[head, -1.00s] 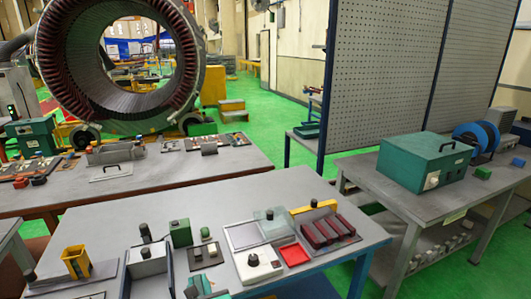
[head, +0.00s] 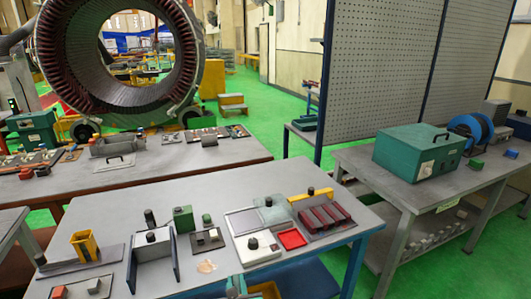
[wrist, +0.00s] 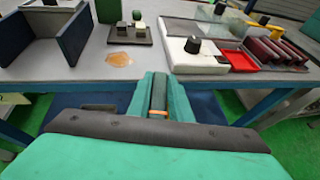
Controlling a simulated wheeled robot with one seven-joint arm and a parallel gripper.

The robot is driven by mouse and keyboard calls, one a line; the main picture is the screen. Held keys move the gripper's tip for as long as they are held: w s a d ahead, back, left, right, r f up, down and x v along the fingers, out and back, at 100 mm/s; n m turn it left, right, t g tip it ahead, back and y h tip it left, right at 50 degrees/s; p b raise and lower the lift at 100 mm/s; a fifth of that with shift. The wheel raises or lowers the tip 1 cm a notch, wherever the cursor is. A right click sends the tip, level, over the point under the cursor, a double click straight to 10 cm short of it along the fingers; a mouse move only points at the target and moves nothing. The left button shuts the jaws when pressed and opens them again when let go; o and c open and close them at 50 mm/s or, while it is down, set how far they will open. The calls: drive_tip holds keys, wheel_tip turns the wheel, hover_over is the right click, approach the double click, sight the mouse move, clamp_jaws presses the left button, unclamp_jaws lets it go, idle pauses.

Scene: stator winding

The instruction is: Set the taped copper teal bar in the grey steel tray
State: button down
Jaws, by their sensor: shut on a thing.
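My gripper (wrist: 158,100) is shut on a dark teal bar (wrist: 158,92) with an orange-copper band round it, seen in the wrist view. The bar lies between the two teal fingers, pointing away from the wrist, and its lower part is hidden. In the head view only a teal part of my gripper (head: 236,287) shows at the bottom edge, by the front of the near table. A long grey metal tray (head: 118,148) stands on the rear bench, well away from my gripper. Its inside is hard to make out.
The near table (head: 330,262) holds a grey bracket (head: 152,252), a white box with a black knob (head: 257,247), a red dish (head: 292,239) and a rack of dark red bars (head: 325,218). An orange-brown stain (head: 207,266) marks the tabletop. A handled plate (head: 115,163) lies before the tray.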

drive_tip(key=w+d+f+m+h, duration=0.2)
drive_tip(key=w+d+f, duration=0.3)
drive_tip(key=d+f, duration=0.3)
drive_tip(key=shift+d+f+h, duration=0.3)
drive_tip(key=shift+f, duration=0.45)
drive_tip(key=shift+r, duration=0.1)
drive_tip(key=s+f, duration=1.2)
drive_tip(key=shift+s+f, duration=0.4)
drive_tip(key=shift+d, duration=0.1)
